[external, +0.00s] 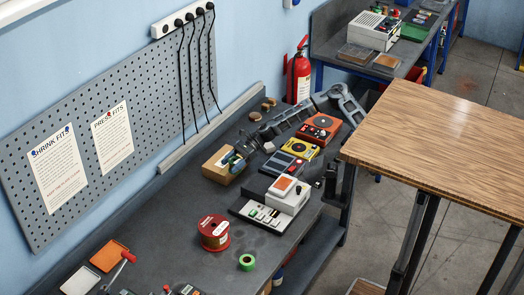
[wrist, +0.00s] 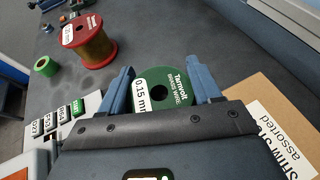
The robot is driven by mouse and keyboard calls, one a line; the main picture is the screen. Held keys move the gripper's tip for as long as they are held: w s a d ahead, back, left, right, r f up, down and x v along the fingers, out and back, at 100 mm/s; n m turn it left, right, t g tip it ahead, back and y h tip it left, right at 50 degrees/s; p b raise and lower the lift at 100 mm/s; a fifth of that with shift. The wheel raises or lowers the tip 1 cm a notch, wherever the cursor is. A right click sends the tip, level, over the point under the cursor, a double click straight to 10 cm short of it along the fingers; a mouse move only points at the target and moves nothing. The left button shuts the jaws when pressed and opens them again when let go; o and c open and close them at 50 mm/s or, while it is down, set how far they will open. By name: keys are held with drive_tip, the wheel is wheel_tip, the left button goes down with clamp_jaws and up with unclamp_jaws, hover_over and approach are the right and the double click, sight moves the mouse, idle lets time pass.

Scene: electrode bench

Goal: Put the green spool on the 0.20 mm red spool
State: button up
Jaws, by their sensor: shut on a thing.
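The green spool (wrist: 178,86) is labelled 0.15 mm and sits between the two blue fingers of my gripper (wrist: 162,72) in the wrist view. My gripper is shut on it. In the external view my gripper (external: 236,158) is beside the cardboard box, and the spool there is too small to make out clearly. The red spool (external: 214,226) stands upright on the bench, nearer the front, with nothing on top. It also shows at the upper left of the wrist view (wrist: 82,29), wound with copper-coloured wire; its label is too small to read surely.
A green ring, like a tape roll (external: 247,262), lies beside the red spool. A white device with buttons (external: 262,213) stands between my gripper and the front edge. The cardboard box (external: 214,173) is labelled shim, assorted. Bench around the red spool is mostly clear.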

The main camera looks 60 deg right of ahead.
drive_tip(key=s+a+r+n+g+p, duration=0.1)
drive_tip(key=s+a+r, duration=0.45)
drive_tip(key=a, duration=0.45)
drive_tip(key=s+a+r+n+g+p, duration=0.1)
drive_tip(key=s+a+r, duration=0.45)
drive_tip(key=a, duration=0.45)
drive_tip(key=p, duration=0.1)
hover_over(211, 227)
drive_tip(key=shift+y, duration=0.4)
drive_tip(key=f, duration=0.7)
drive_tip(key=shift+d+f, duration=0.2)
drive_tip(key=shift+f, duration=0.05)
drive_tip(key=shift+a+f, duration=0.25)
drive_tip(key=shift+f, duration=0.1)
drive_tip(key=shift+f+p, duration=0.35)
drive_tip(key=shift+f, duration=1.45)
drive_tip(key=shift+f, duration=0.1)
drive_tip(key=o, duration=1.5)
drive_tip(key=shift+f+g, duration=0.1)
drive_tip(key=shift+g, duration=0.2)
